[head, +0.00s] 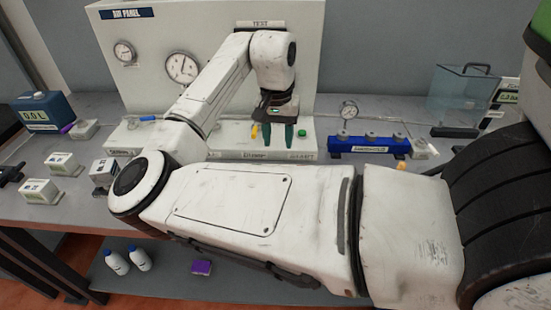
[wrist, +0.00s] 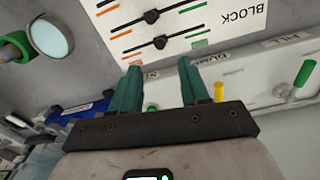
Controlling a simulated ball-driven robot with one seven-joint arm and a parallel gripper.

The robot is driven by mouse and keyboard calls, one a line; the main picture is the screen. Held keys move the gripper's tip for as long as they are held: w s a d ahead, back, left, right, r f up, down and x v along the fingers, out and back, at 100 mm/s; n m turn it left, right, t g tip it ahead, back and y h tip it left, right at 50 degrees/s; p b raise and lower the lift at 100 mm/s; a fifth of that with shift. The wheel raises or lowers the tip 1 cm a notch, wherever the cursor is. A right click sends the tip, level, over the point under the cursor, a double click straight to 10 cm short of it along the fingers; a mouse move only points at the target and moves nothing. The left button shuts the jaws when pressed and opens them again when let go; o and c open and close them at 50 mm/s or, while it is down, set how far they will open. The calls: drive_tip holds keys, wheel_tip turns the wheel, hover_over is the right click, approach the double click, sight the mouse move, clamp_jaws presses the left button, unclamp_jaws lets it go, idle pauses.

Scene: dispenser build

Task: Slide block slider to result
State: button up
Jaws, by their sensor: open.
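The white BLOCK panel (wrist: 215,20) shows at the top of the wrist view, its lettering turned. It carries two dark slider rails, each with a black knob: an upper knob (wrist: 151,16) and a lower knob (wrist: 159,42). Orange marks lie at the rails' left ends and green marks at their right ends. Both knobs sit near mid-rail. My gripper (wrist: 158,72) is open, with two green fingers apart and nothing seen between them. Its tips are just below the lower rail in the picture; I cannot tell the gap in depth. In the head view my gripper (head: 279,136) hangs before the air panel, and my arm hides the sliders.
The air panel (head: 225,75) has two gauges. A blue manifold (head: 358,146) with a gauge stands right of my gripper. A green-handled valve (wrist: 303,76) is beside the fingers.

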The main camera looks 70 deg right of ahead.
wheel_tip(320, 180, down, 9)
drive_tip(key=shift+s+r, duration=0.1)
drive_tip(key=shift+r, duration=0.1)
drive_tip(key=shift+c, duration=0.2)
clamp_jaws()
idle(0.5)
